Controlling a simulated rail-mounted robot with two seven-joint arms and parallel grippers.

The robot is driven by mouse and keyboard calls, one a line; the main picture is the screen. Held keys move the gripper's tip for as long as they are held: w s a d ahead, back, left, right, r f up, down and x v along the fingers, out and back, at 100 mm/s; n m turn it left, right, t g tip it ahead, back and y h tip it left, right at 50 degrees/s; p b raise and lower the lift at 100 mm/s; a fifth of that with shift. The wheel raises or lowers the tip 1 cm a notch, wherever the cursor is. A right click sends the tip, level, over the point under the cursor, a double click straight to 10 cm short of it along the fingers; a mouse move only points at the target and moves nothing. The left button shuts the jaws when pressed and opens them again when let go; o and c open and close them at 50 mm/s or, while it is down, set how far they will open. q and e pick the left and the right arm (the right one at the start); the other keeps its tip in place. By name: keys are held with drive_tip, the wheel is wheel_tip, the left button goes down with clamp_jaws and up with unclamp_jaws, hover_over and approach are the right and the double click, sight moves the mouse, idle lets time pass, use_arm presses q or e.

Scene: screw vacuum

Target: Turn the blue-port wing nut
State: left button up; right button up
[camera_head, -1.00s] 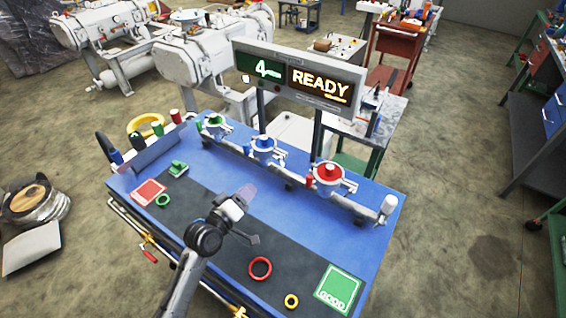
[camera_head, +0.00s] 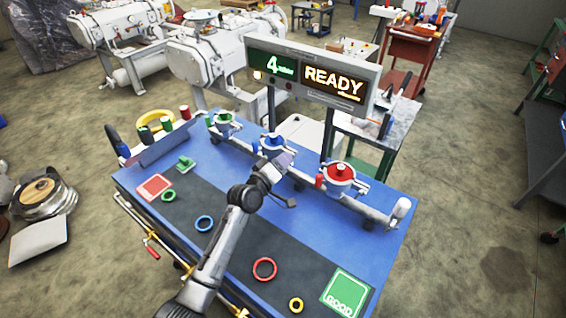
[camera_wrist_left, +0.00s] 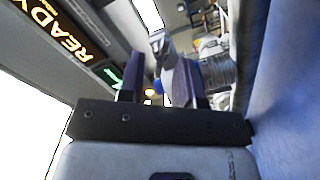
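The blue port (camera_head: 270,142) is the middle one of three ports on the pipe along the back of the blue bench. My left gripper (camera_head: 284,161) is at its front right side and seems very close to it. I cannot tell whether they touch. In the left wrist view its two fingers (camera_wrist_left: 158,84) stand apart, with a gap between them. A small blue part (camera_wrist_left: 158,86) shows in that gap, and a ribbed grey metal piece (camera_wrist_left: 218,72) shows beside the right finger. I cannot make out the wing nut itself. My right gripper is not in view.
The green port (camera_head: 222,120) and red port (camera_head: 340,174) flank the blue one. The display (camera_head: 310,80) reading READY stands behind. Blue (camera_head: 204,223), red (camera_head: 264,268) and yellow (camera_head: 296,305) rings lie on the dark mat, near a green GOOD pad (camera_head: 345,291).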

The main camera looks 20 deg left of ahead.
use_arm(q)
drive_tip(key=shift+w+d, duration=0.1)
drive_tip(key=shift+w, duration=0.2)
clamp_jaws()
drive_tip(key=shift+r+m, duration=0.1)
drive_tip(key=shift+m, duration=0.2)
drive_tip(key=shift+s+d+m+p, duration=0.15)
drive_tip(key=shift+m+p, duration=1.6)
drive_tip(key=shift+m, duration=2.2)
drive_tip(key=shift+w+d+m+p, duration=0.15)
drive_tip(key=shift+m+p, duration=1.55)
drive_tip(key=shift+m, duration=2.25)
drive_tip(key=shift+s+d+m, duration=0.1)
drive_tip(key=shift+s+m, duration=0.05)
drive_tip(key=shift+m, duration=0.15)
